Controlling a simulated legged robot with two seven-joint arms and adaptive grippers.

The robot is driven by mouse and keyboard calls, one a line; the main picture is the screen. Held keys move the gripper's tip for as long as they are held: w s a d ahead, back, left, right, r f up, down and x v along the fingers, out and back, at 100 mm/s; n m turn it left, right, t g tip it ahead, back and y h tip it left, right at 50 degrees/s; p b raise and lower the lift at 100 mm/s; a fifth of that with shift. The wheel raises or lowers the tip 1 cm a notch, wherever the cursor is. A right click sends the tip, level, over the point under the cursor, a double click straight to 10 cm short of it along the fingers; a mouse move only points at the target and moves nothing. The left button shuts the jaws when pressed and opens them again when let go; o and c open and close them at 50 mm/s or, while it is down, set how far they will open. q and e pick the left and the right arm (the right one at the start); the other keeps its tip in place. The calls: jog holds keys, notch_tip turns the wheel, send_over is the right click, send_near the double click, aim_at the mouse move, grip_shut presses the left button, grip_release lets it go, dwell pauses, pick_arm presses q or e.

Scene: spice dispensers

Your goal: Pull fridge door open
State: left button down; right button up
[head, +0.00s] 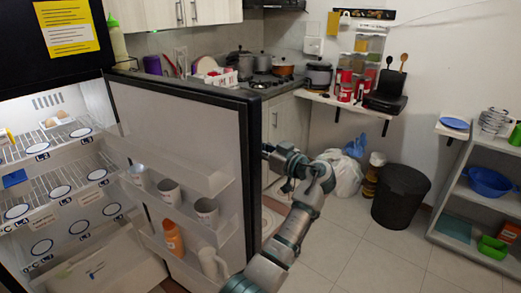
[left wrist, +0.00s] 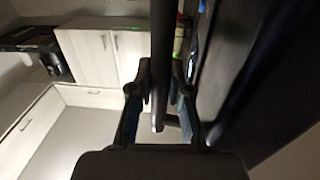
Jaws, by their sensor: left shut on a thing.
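The fridge door (head: 180,130) stands open in the head view, its white inner side with shelves facing me. The lit fridge interior (head: 55,190) shows at the left. My left gripper (head: 270,154) is at the door's outer edge, its fingertips partly hidden behind that edge. In the left wrist view, the left gripper (left wrist: 161,85) is shut on the dark bar-shaped door handle (left wrist: 162,45), one finger on each side. The door's dark outer face (left wrist: 245,80) runs along the right of that view. My right gripper is not in view.
Cups (head: 168,192) and an orange bottle (head: 173,238) stand on the door shelves. A black bin (head: 400,195) and a white bag (head: 342,173) are on the floor by the far wall. A grey shelf unit (head: 475,205) stands at the right. The tiled floor (head: 370,250) between is clear.

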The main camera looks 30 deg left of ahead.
pick_arm(q)
jog(key=shift+r, duration=0.3)
jog(key=c, duration=1.1)
grip_release()
jog(key=shift+d, duration=0.1)
jog(key=shift+s, duration=0.1)
jog(key=shift+d+f, duration=0.1)
